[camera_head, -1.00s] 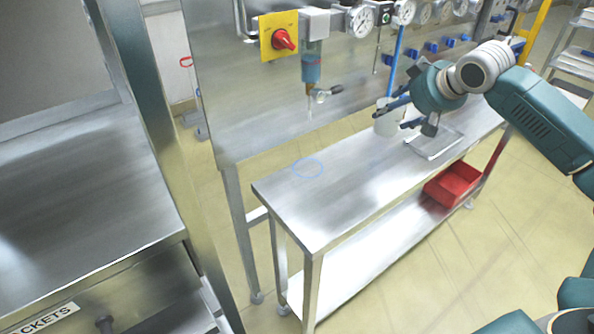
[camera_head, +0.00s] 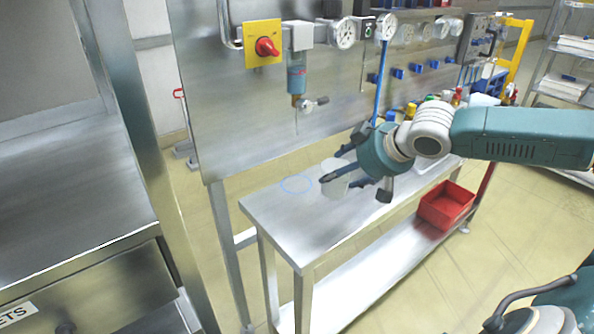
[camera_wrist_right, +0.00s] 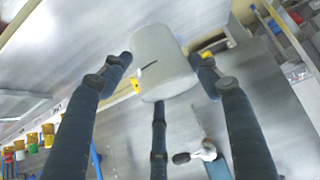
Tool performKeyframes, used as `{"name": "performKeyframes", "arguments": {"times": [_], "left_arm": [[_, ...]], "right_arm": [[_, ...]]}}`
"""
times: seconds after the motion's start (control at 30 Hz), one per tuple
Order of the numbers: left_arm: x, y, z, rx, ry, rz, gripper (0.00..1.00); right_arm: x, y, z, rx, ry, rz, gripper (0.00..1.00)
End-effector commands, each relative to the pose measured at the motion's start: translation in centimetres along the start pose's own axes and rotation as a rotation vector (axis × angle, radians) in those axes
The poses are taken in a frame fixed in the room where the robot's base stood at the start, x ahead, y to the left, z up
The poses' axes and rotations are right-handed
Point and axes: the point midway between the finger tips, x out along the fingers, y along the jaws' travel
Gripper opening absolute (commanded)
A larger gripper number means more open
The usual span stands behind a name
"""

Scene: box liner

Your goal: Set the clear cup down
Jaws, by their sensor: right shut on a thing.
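The clear cup (camera_head: 337,188) is a pale, translucent cup in the head view, above the metal bench (camera_head: 275,215). My right gripper (camera_head: 340,178) is shut on it, with dark fingers around its sides. In the right wrist view the cup (camera_wrist_right: 162,62) fills the space between the fingers. I cannot tell whether the cup's base touches the bench. My left gripper is not in view.
A panel with gauges (camera_head: 342,33) and a hanging clear bowl unit (camera_head: 297,75) stands behind the bench. A red bin (camera_head: 446,206) sits on the lower shelf. A metal drawer cabinet (camera_head: 70,220) stands at left.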

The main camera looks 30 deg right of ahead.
Motion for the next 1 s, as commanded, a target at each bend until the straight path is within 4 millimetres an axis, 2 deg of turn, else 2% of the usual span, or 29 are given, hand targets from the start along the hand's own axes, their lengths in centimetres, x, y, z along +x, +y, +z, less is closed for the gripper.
{"name": "performKeyframes", "arguments": {"times": [0.13, 0.43, 0.57, 0.67, 1.0], "left_arm": [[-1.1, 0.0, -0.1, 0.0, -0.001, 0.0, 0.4], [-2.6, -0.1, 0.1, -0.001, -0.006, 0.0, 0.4], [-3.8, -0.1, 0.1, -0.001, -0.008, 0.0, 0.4], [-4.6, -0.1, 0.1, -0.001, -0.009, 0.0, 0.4], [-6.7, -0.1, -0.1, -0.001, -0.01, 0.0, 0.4]], "right_arm": [[1.3, -0.2, -1.7, 0.006, 0.003, -0.007, 0.49], [2.9, -0.1, -3.3, 0.01, 0.002, -0.003, 0.49], [3.8, 0.1, -4.7, 0.015, 0.008, 0.0, 0.49], [4.8, -0.4, -5.8, 0.008, 0.006, -0.005, 0.49], [9.9, -0.3, -10.5, 0.008, 0.002, 0.001, 0.49]]}}
